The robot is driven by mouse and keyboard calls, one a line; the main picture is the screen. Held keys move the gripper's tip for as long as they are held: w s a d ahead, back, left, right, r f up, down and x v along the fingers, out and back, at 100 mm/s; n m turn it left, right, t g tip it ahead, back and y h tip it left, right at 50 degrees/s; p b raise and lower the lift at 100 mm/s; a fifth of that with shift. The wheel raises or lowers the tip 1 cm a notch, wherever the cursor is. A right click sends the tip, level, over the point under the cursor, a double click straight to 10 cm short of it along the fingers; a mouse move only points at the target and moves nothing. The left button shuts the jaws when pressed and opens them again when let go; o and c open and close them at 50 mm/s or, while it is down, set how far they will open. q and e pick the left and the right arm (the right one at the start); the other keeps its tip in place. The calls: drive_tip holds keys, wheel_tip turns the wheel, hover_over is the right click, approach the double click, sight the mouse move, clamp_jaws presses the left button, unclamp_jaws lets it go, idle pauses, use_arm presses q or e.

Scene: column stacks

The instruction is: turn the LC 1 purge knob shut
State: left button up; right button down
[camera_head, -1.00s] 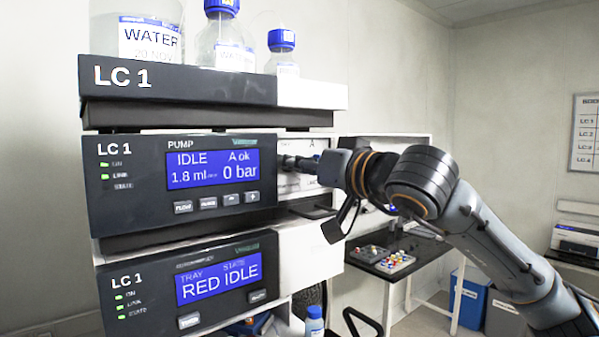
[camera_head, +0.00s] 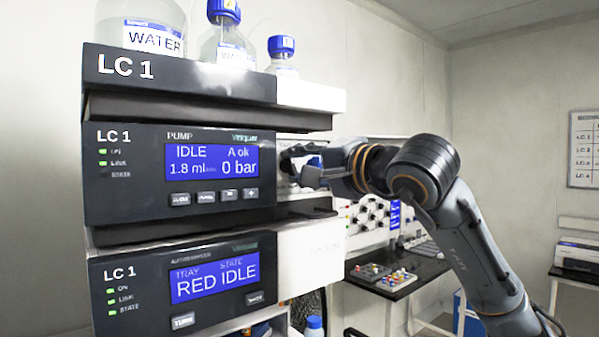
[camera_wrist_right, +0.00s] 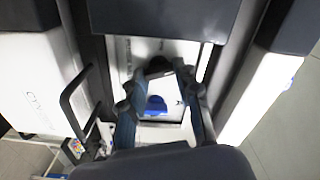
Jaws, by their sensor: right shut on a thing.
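The LC 1 pump module (camera_head: 140,205) has a blue screen reading IDLE, A ok, 1.8 ml and 0 bar. Its recessed white front panel lies to the right of the screen. The dark purge knob (camera_wrist_right: 158,66) shows on that panel in the right wrist view, between the fingertips. My right gripper (camera_head: 292,163) reaches in from the right at this panel and is shut on the knob; it also shows in the right wrist view (camera_wrist_right: 160,76). The fingers hide most of the knob in the head view. My left gripper is out of view.
Water bottles (camera_head: 228,42) stand on top of the stack. The LC 1 autosampler module (camera_head: 130,290), screen RED IDLE, sits below the pump. A blue part (camera_wrist_right: 156,104) shows between the fingers. A dark bench with trays (camera_head: 395,280) stands behind my arm.

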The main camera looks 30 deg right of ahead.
drive_tip(key=shift+m+b, duration=0.5)
drive_tip(key=shift+m, duration=1.7)
drive_tip(key=c, duration=1.2)
unclamp_jaws()
drive_tip(key=shift+d, duration=0.1)
drive_tip(key=shift+s, duration=0.1)
drive_tip(key=s, duration=0.8)
drive_tip(key=s+d, duration=0.1)
drive_tip(key=s, duration=0.2)
drive_tip(key=shift+s+f, duration=0.1)
drive_tip(key=shift+s, duration=0.3)
